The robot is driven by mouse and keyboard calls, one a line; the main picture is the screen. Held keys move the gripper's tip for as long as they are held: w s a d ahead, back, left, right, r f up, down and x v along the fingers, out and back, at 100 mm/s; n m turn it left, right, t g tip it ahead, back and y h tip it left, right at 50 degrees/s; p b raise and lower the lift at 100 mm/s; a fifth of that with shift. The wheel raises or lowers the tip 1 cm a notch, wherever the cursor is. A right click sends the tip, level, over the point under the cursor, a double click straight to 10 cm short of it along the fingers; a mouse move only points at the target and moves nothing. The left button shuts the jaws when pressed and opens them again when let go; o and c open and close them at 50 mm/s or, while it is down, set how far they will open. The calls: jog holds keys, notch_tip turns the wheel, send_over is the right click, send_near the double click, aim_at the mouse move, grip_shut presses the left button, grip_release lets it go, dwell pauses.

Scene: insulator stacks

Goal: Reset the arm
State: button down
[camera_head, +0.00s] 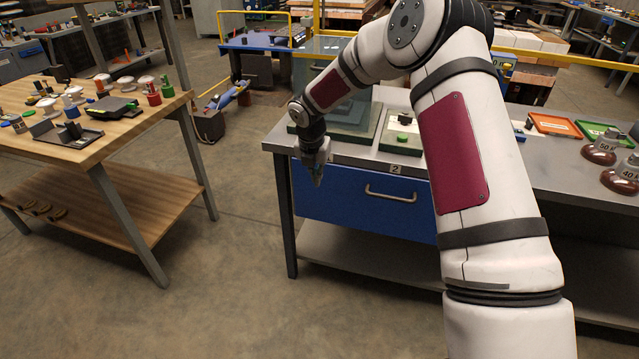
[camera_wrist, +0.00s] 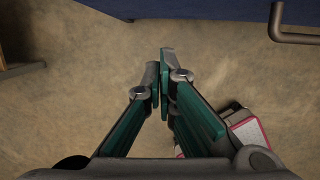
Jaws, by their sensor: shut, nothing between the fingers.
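My arm reaches out over the right side of the head view and bends down at the wrist. My gripper (camera_head: 317,180) hangs in front of the left end of the blue drawer of the grey workbench, pointing down. In the wrist view my gripper (camera_wrist: 162,70) shows its two green-padded fingers closed together at the tips, with nothing between them. Bare concrete floor lies below the fingers.
The workbench drawer (camera_head: 340,205) has a metal handle (camera_head: 390,194). Orange (camera_head: 554,125) and green (camera_head: 603,133) trays and brown insulators (camera_head: 599,152) stand on the bench at right. A wooden table (camera_head: 95,140) with small parts stands at left. Clear floor lies between.

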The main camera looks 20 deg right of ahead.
jog(key=s+r+m+h+p, duration=0.1)
jog(key=s+r+m+p, duration=0.2)
jog(key=s+r+m, duration=0.75)
jog(key=s+r+m+p, duration=0.3)
jog(key=s+r, duration=1)
jog(key=r, duration=0.7)
jog(key=s+a+r+m+t+y+p, duration=0.1)
jog(key=s+r+m+p, duration=0.1)
jog(key=s+m, duration=0.6)
jog(key=s+a+r+m+y+p, duration=0.1)
jog(key=s+r+m+p, duration=0.2)
jog(key=s, duration=1.5)
jog(key=r+m, duration=0.1)
jog(key=m, duration=0.3)
jog(key=shift+r+m+t+y+p, duration=0.3)
jog(key=shift+r+m+t+p, duration=0.05)
jog(key=shift+r+t, duration=0.05)
